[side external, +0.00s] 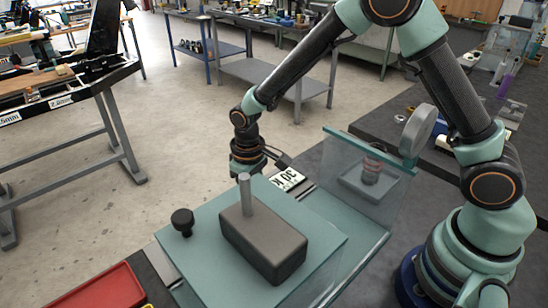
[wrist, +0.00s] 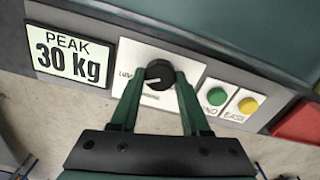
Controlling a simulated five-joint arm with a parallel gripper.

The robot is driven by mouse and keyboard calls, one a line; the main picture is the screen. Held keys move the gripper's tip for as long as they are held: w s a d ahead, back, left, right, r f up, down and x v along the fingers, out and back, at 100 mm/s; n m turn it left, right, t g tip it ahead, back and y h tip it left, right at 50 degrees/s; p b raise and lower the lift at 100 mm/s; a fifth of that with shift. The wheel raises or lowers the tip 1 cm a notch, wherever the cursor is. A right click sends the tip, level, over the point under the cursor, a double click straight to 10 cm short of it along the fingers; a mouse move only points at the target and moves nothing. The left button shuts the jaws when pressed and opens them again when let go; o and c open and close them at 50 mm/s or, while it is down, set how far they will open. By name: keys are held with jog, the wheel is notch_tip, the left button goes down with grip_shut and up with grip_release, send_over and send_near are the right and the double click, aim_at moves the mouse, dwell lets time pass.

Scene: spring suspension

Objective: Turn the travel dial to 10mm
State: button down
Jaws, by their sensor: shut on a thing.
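In the wrist view, a black round dial (wrist: 159,73) with a pale pointer line sits on a white plate (wrist: 152,100). Short lettering stands at its left, too small to read fully. The pointer aims left and slightly down. My gripper (wrist: 160,79) has its two green fingers on either side of the dial, shut on it. In the side view, my gripper is mostly hidden behind the teal top plate (side external: 213,201), and the dial is hidden there.
A "PEAK 30 kg" display (wrist: 69,54) is left of the dial. A green button (wrist: 216,96) and a yellow button (wrist: 248,105) are at its right. On the top plate stand a grey block (side external: 262,243) with a post and a black knob (side external: 182,220). A red tray (side external: 100,290) is front left.

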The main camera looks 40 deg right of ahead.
jog(key=shift+c, duration=1.9)
grip_release()
notch_tip(320, 180, up, 12)
jog(key=shift+r, duration=0.15)
jog(key=s+d+r+m+t, duration=0.2)
jog(key=s+d+r+t, duration=0.3)
jog(key=s+d+r, duration=0.5)
jog(key=s+d, duration=0.2)
jog(key=shift+s+d+m+t, duration=0.25)
jog(key=shift+d+m+t, duration=0.05)
jog(key=shift+d, duration=0.1)
